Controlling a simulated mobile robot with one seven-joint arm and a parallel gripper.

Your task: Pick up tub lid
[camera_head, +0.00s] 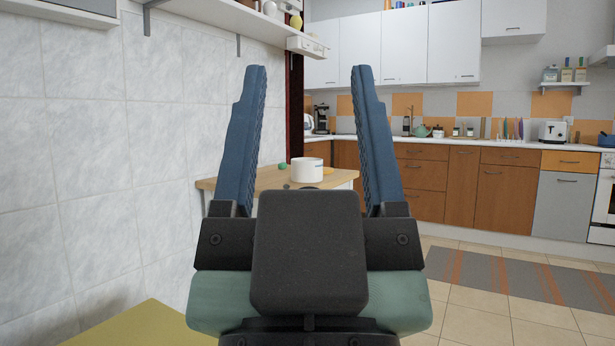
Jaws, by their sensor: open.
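My gripper (309,72) is open and empty in the head camera view, its two blue fingers pointing up and wide apart. Between the fingers, farther off, a white round tub (307,170) stands upright on a small wooden table (262,179). My gripper is well short of the tub and touches nothing. I cannot make out a separate tub lid; the tub's top is too small in view to tell whether a lid is on it. My gripper's body hides the near part of the table.
Small green (283,167) and orange (327,171) items lie beside the tub. A tiled wall (95,170) is close on the left, with a shelf above. A yellow surface (140,328) is at lower left. Cabinets line the back. The floor at right is open, with a striped rug (530,280).

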